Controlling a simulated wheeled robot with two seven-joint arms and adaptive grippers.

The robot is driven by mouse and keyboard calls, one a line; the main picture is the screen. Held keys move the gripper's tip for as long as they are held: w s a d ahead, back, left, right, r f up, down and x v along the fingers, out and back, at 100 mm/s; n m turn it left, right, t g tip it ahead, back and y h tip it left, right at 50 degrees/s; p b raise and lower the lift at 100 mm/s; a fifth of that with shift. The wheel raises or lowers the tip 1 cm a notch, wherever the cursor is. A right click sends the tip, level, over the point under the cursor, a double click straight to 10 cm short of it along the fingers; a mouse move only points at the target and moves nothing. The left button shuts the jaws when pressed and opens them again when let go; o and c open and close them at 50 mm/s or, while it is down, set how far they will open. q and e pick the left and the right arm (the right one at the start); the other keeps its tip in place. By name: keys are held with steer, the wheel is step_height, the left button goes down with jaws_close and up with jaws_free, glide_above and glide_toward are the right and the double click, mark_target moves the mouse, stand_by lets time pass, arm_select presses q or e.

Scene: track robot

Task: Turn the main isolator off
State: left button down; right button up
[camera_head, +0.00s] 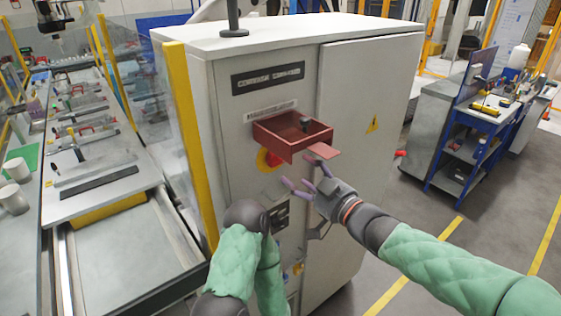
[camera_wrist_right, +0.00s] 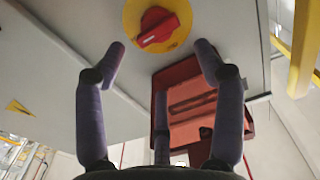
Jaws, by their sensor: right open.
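The main isolator is a red rotary knob on a round yellow plate (camera_head: 264,159) on the front of the grey cabinet. A red tray partly hides it in the head view. In the right wrist view the red knob (camera_wrist_right: 157,27) shows at the top, its grip tilted across the yellow plate. My right gripper (camera_head: 305,178) is open and empty, in front of the cabinet and right of the knob. In its wrist view the spread fingertips (camera_wrist_right: 160,50) lie below and either side of the knob, apart from it. My left gripper is not in view; my left arm is bent at the lower middle.
The red tray (camera_head: 272,138) juts from the cabinet (camera_head: 240,80) above my right fingers, holding a small dark item. A clear guard with a yellow post (camera_head: 186,130) stands left of the cabinet. A blue trolley (camera_head: 455,155) is at right. The floor between is clear.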

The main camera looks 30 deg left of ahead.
mark_target(281, 160)
steer(key=b+x, duration=0.1)
steer(key=x, duration=0.8)
steer(key=shift+f, duration=0.1)
steer(key=shift+d, duration=0.1)
steer(key=c, duration=1)
